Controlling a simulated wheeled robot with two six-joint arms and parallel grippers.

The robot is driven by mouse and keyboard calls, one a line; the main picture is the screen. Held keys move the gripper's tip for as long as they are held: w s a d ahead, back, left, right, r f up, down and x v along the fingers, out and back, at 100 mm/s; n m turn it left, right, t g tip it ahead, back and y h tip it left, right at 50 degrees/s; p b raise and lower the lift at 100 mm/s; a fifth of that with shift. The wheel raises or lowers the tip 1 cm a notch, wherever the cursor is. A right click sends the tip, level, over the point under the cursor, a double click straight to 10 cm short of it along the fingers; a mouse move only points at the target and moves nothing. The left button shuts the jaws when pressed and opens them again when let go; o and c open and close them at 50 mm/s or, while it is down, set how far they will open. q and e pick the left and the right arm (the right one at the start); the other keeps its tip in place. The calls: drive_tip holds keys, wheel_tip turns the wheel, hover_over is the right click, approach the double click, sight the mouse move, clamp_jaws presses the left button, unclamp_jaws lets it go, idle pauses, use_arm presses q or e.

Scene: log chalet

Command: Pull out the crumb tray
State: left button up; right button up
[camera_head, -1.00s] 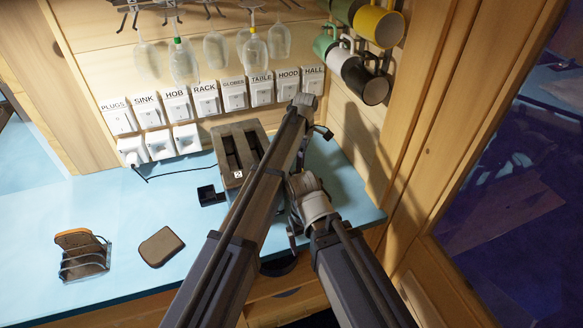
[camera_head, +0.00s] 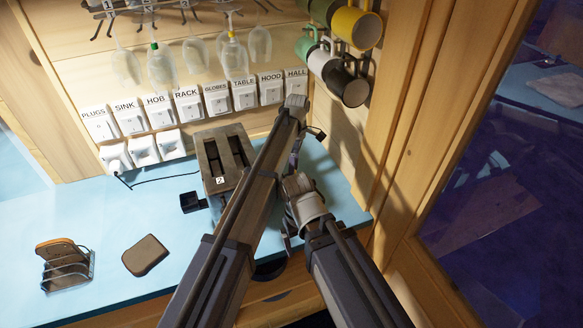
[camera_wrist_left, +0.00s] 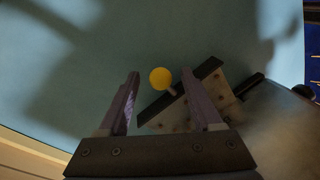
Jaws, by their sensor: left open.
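The toaster (camera_head: 213,150), with two slots and a label "2", stands on the blue counter, partly behind my left arm. In the left wrist view, a yellow knob (camera_wrist_left: 160,78) on a short stem sticks out from a dark-edged metal part with screws (camera_wrist_left: 172,116). I cannot tell whether this is the crumb tray. My left gripper (camera_wrist_left: 160,74) is open, and the knob shows between its fingers, not gripped. In the head view, my left arm hides most of that gripper.
A toast rack (camera_head: 66,268) and a slice of bread (camera_head: 145,255) lie at the left of the blue counter (camera_head: 110,215). Labelled switches (camera_head: 188,105) line the back wall. Glasses (camera_head: 161,66) and mugs (camera_head: 356,27) hang above. A wooden wall closes the right side.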

use_arm(q)
drive_tip(key=shift+r, duration=0.15)
wheel_tip(320, 180, up, 8)
drive_tip(key=w+p, duration=0.1)
drive_tip(key=p, duration=0.7)
drive_tip(key=shift+w+f, duration=0.2)
drive_tip(key=shift+f, duration=0.05)
drive_tip(key=shift+d, duration=0.15)
